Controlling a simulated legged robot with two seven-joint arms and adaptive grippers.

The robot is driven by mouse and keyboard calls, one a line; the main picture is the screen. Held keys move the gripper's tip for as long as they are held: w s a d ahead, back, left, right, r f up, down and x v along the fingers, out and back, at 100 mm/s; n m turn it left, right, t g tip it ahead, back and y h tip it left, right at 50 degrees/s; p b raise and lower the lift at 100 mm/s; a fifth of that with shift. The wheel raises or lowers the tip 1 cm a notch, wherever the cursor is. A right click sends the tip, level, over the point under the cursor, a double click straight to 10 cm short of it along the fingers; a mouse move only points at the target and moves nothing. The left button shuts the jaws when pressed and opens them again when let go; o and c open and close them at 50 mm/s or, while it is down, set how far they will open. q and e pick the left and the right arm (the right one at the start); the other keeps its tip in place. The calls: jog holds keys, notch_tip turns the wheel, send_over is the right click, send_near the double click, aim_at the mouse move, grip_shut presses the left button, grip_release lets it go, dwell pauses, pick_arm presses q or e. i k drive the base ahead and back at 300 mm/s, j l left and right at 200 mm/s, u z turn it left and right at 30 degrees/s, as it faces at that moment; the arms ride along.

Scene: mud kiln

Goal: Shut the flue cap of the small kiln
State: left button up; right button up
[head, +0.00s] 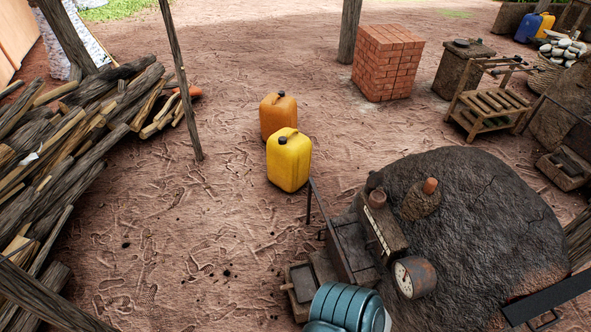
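The small kiln is most likely the dark, cracked mud dome (480,235) at the lower right of the head view. On its upper left side sits a small rough mound (419,205) with an orange-brown clay stub (430,186) standing upright on it. Left of that, a short brown cylinder (377,198) stands on a block at the kiln's front. I cannot tell for sure which of these is the flue cap, or whether it is open. A round white-faced gauge (404,278) faces left, lower on the kiln. Neither of my grippers is in view.
A dark metal bar (548,300) crosses the lower right. Yellow (289,160) and orange (277,115) jerrycans stand beyond the kiln's left side. A brick stack (387,62) and wooden rack (489,100) stand behind. Firewood (75,140) fills the left. Bare ground between is open.

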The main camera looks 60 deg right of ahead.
aim_at(375, 179)
jog(key=i+j+u, duration=0.25)
jog(key=u, duration=0.15)
jog(key=i+j+u, duration=0.1)
jog(key=i+u, duration=0.75)
jog(key=i+l+z, duration=0.2)
jog(key=i+z, duration=0.7)
jog(key=i+j+z, duration=0.15)
jog(key=i+z, duration=0.35)
jog(key=i+j+z, duration=0.45)
jog(key=i+l+z, duration=0.2)
jog(key=z, duration=0.2)
jog(key=i+l+z, duration=0.15)
jog(key=i+z, duration=0.45)
jog(key=z, duration=0.2)
jog(key=i+z, duration=0.4)
jog(key=i+j+z, duration=0.15)
jog(key=z, duration=0.25)
jog(key=i+l+z, duration=0.25)
jog(key=i, duration=0.35)
jog(key=i+z, duration=0.2)
jog(key=i, duration=0.4)
jog(key=i+j+z, duration=0.25)
jog(key=i, duration=0.35)
jog(key=i+j+z, duration=0.1)
jog(key=i+z, duration=0.15)
jog(key=i, duration=0.35)
jog(key=i+z, duration=0.15)
jog(key=z, duration=1.8)
